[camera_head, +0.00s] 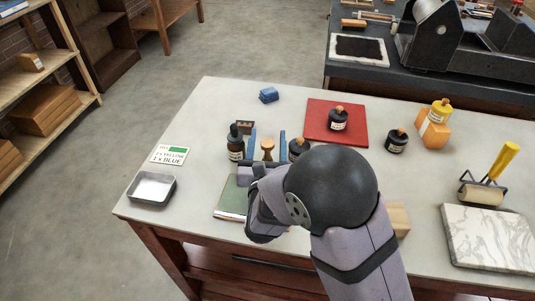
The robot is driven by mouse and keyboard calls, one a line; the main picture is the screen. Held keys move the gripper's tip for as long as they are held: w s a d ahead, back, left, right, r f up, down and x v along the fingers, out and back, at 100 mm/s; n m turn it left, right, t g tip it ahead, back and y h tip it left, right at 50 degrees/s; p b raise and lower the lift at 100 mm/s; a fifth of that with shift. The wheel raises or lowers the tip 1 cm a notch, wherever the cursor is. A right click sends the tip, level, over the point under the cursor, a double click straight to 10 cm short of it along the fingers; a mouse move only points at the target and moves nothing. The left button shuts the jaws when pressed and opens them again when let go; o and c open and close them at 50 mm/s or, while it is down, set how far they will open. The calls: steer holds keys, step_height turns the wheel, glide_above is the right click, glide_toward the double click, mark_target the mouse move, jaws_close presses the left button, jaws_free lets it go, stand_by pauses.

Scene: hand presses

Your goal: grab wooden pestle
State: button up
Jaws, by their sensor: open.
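The wooden pestle (267,147) is light brown, with a rounded top, and stands upright near the left part of the table. My gripper (267,138) is open. Its two blue fingers show on the left and right of the pestle, with small gaps. The lower part of the pestle is hidden behind my gripper. I cannot tell whether the pestle stands on the table or in something.
Dark bottles (235,144) and (299,147) stand close on either side of my fingers.

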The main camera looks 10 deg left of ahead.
steer(key=shift+w+a, duration=0.15)
steer(key=shift+w, duration=0.9)
steer(key=c, duration=1.2)
steer(key=shift+r, duration=0.2)
step_height(320, 180, up, 10)
steer(key=shift+f, duration=0.15)
